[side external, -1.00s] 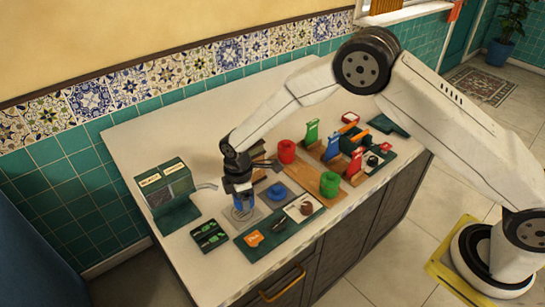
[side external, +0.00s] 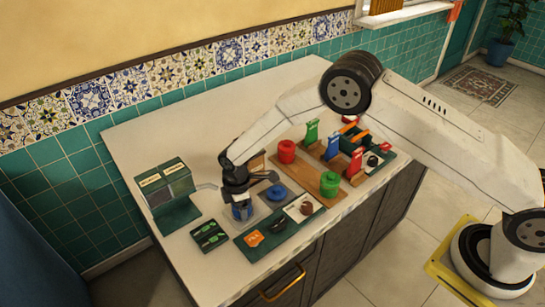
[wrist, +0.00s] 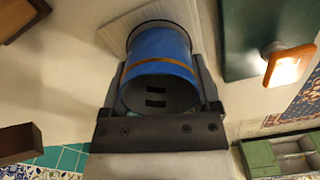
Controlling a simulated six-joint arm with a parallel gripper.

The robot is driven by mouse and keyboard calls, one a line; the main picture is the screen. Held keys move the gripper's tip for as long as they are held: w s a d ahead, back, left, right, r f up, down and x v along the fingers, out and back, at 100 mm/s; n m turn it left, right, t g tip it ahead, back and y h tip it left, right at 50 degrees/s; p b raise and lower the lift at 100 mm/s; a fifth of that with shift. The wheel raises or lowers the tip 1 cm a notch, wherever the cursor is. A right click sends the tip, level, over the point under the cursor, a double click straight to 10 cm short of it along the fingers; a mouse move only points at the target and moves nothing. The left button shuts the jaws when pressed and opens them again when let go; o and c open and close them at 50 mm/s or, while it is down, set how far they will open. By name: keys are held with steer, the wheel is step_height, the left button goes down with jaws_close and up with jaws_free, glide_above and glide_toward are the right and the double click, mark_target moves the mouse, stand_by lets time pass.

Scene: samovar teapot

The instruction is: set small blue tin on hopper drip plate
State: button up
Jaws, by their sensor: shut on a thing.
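The small blue tin (side external: 242,212) is held upright in my gripper (side external: 240,202), low over a pale grey square plate (side external: 262,211). Whether its base touches that plate is hidden. In the wrist view the tin (wrist: 160,45), blue with a brown band, sits between both fingers of my gripper (wrist: 163,88). A pale ribbed plate (wrist: 118,30) shows beyond it. The hopper (side external: 166,186) is a green and grey box at the left with a thin spout. A dark green base plate (side external: 178,216) lies in front of it, left of my gripper.
A dark tray with green items (side external: 209,236) lies in front of the hopper. A green mat (side external: 268,240) with an orange card is nearer the edge. The back counter is clear.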

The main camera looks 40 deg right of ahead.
steer(key=shift+f, duration=0.1)
steer(key=o, duration=1.1)
step_height(320, 180, up, 12)
steer(key=shift+r, duration=0.1)
stand_by(0.7)
